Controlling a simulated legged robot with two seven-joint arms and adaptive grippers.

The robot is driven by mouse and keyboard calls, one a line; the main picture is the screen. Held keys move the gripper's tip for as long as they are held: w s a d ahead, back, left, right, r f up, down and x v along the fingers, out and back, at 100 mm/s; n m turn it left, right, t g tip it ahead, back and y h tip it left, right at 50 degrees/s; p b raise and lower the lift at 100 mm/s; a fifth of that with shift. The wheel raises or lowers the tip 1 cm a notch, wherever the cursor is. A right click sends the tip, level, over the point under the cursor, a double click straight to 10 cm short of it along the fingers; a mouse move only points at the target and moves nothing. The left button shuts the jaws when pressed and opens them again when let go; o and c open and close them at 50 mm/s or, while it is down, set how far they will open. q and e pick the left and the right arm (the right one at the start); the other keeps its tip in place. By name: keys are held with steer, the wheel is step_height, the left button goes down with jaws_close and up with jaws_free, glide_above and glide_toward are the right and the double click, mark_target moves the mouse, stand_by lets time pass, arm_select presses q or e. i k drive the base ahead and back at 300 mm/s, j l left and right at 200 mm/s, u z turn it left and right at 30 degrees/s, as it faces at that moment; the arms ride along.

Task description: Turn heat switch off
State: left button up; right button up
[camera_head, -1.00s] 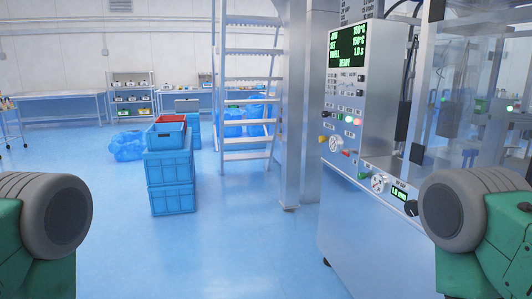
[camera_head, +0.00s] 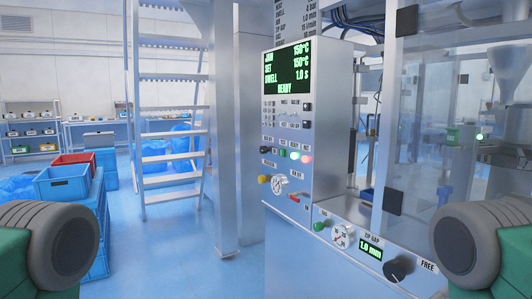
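The control panel (camera_head: 325,130) stands right of centre on a steel machine. Its display (camera_head: 288,70) reads 150°C on two lines, a 1.0 s dwell and READY. The labels are too small to tell which one is the heat switch. Only green and grey parts of my arms show at the lower left and right corners. Neither gripper is in view.
A lower steel ledge carries another gauge (camera_head: 342,236), a ZIP GAP display (camera_head: 371,250) and a black knob (camera_head: 398,268). Clear machine guards (camera_head: 420,150) rise at right. Blue crates (camera_head: 62,183) and a metal ladder (camera_head: 165,110) stand at left. The blue floor (camera_head: 180,260) between is open.

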mark_target(264, 150)
steer(key=i+j+z, duration=0.15)
steer(key=z, duration=0.3)
steer(key=i+j+z, duration=0.15)
steer(key=z, duration=0.25)
